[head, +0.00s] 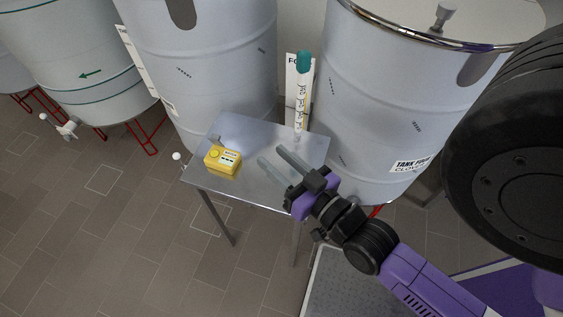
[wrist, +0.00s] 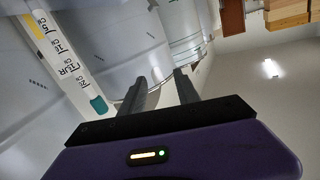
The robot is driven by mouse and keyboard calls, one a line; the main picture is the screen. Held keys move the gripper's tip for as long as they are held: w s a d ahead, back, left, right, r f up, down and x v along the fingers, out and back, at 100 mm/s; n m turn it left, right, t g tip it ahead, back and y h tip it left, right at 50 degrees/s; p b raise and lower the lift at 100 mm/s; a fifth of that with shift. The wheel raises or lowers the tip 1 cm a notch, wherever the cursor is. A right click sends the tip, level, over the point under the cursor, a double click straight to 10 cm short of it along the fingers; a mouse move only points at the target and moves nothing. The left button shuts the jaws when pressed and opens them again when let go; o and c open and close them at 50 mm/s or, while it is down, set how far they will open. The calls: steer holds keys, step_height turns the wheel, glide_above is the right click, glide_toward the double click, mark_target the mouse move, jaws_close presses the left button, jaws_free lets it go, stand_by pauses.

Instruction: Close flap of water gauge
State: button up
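A small yellow device (head: 222,160) sits on the left part of a metal table in the head view. Its top has a round yellow knob-like part, and its front has a pale label with dark marks. A small grey piece stands up behind it; I cannot tell if this is its flap. My gripper (head: 270,155) is over the table to the right of the device, apart from it, with its two fingers spread and nothing between them. The wrist view shows the open fingers (wrist: 158,77) too, but not the yellow device.
The metal table (head: 255,190) stands before large pale tanks (head: 225,70). A marked white tube with a teal top (head: 302,62) stands at the table's back; it also shows in the wrist view (wrist: 62,45). Tiled floor (head: 110,235) is clear at left.

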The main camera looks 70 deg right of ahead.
steer(key=shift+s+a+r+n+t+y, duration=0.1)
steer(key=shift+s+a+r+n+y, duration=0.15)
steer(key=shift+a+n, duration=0.15)
steer(key=shift+s+a+r+n+t+y, duration=0.1)
steer(key=shift+a+r+n+y, duration=0.15)
steer(key=shift+a, duration=0.25)
steer(key=shift+s+a+r+n+t+y, duration=0.1)
steer(key=shift+s+a+r+n+y, duration=0.1)
steer(key=shift+a+r+n, duration=0.2)
steer(key=shift+f, duration=0.15)
